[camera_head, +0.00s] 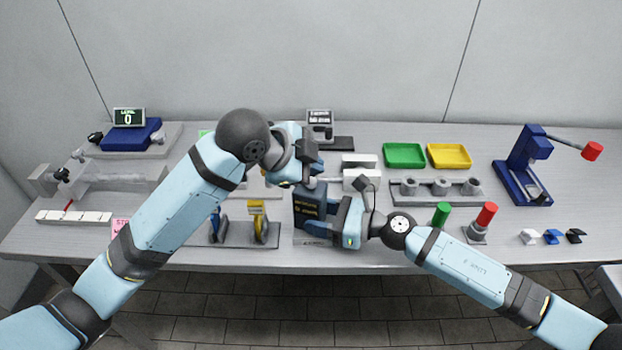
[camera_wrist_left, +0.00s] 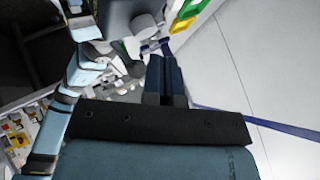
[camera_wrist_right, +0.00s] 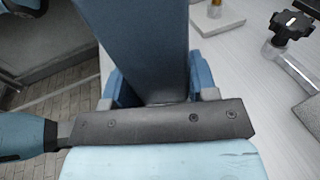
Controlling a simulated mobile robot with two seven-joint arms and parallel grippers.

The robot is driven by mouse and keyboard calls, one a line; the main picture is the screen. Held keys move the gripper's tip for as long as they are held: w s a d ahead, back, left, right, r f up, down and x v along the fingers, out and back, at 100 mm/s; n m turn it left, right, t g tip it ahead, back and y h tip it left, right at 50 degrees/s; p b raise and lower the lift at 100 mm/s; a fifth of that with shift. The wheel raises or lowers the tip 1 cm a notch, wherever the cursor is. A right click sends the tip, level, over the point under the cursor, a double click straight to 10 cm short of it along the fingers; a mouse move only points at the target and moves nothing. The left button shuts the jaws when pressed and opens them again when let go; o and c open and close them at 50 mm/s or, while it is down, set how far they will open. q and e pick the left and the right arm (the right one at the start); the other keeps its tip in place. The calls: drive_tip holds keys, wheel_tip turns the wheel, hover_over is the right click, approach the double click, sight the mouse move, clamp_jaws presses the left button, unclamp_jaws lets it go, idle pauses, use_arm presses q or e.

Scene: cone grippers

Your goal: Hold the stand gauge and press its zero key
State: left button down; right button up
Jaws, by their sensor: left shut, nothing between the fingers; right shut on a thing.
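The stand gauge (camera_head: 305,205) is a dark blue upright body with small yellow lettering, at the front middle of the table. My right gripper (camera_head: 326,228) is shut on its body from the right. In the right wrist view the dark blue body (camera_wrist_right: 148,45) rises between the fingers (camera_wrist_right: 155,92). The zero key cannot be made out, and I cannot tell whether the left fingertips touch the gauge.
A yellow-topped stand (camera_head: 258,220) is left of the gauge. Green (camera_head: 404,155) and yellow (camera_head: 449,155) trays lie behind a grey holder bar (camera_head: 435,191). Green (camera_head: 441,214) and red (camera_head: 487,214) cylinders stand to the right. A blue press (camera_head: 522,165) is farther right.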

use_arm(q)
drive_tip(key=shift+r, duration=0.15)
drive_tip(key=shift+r, duration=2.4)
use_arm(e)
drive_tip(key=o, duration=0.8)
